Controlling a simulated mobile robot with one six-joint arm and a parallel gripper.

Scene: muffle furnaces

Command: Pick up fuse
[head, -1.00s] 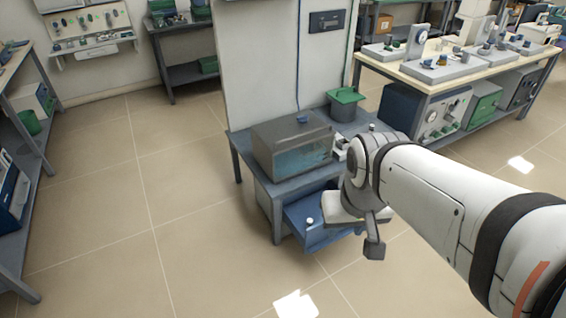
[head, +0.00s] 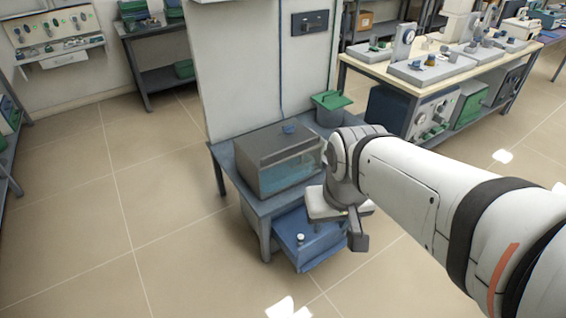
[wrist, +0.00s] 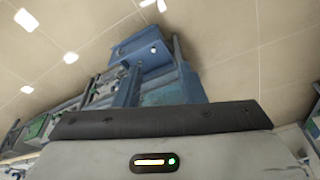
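A small white piece (head: 300,238), possibly the fuse, sits on the blue drawer-like box (head: 318,246) low at the front of the small table. It is too small to identify for sure. It also shows as a white spot in the wrist view (wrist: 153,48), on the blue box. My gripper (head: 356,232) hangs at the end of my arm just right of the blue box, apart from the white piece. A dark finger points down there; whether the fingers are open or shut does not show. I see nothing held.
The grey-blue table (head: 232,176) carries a glass-fronted tank (head: 285,165) with a small blue piece (head: 288,128) on top. A green-lidded pot (head: 330,105) stands behind it. A cream-topped bench (head: 375,66) with instruments is at the back right. The floor at left is free.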

